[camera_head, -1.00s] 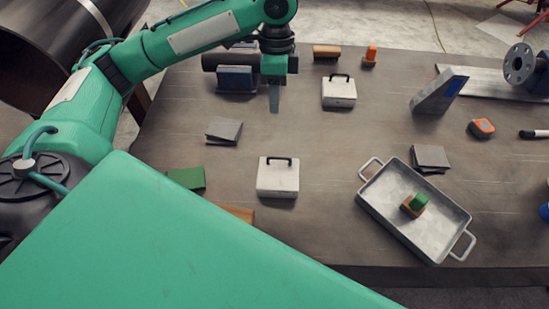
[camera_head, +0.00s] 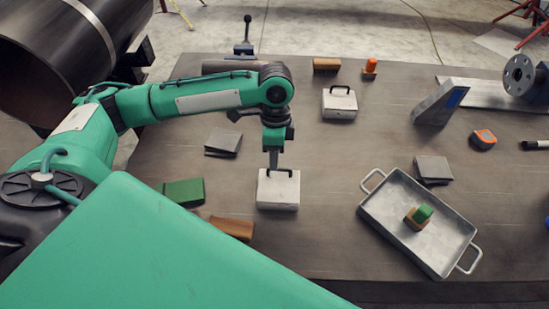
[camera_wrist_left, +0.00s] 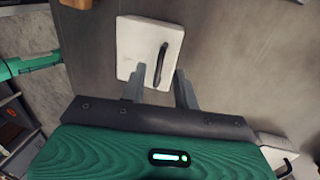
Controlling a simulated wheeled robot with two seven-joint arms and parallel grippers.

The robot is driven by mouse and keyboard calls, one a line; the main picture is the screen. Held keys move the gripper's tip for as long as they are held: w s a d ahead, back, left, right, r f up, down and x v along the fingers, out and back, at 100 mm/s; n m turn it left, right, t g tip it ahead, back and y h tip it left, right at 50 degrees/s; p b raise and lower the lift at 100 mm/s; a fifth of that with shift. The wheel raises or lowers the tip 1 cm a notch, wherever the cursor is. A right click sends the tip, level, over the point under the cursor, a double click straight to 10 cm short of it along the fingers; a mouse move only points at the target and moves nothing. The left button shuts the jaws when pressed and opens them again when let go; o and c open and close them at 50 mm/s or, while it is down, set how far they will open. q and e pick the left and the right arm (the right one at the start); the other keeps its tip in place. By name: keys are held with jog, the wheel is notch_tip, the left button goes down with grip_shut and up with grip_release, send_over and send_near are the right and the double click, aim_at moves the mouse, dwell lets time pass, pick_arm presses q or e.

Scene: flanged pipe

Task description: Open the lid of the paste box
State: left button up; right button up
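A white box with a black handle (camera_head: 279,192) stands on the near middle of the table. It also shows in the left wrist view (camera_wrist_left: 132,45), its lid down. A similar white box (camera_head: 339,106) stands farther back; I cannot tell which one is the paste box. My left gripper (camera_head: 273,158) points down right at the near box's handle. In the left wrist view the left gripper (camera_wrist_left: 159,80) has its two fingers apart, one on each side of the handle's line. I cannot tell whether they touch it. My right gripper is not in view.
A grey metal tray (camera_head: 373,208) with a green-topped block is to the right. A grey block (camera_head: 223,142), a green block (camera_head: 183,191) and a brown block (camera_head: 231,228) lie to the left. Bare table lies between the near box and the tray.

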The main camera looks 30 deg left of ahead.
pick_arm(q)
jog(key=shift+s+d+f, duration=0.1)
jog(key=shift+s+f, duration=0.1)
jog(key=shift+f, duration=0.8)
grip_shut()
jog(key=shift+r, duration=0.1)
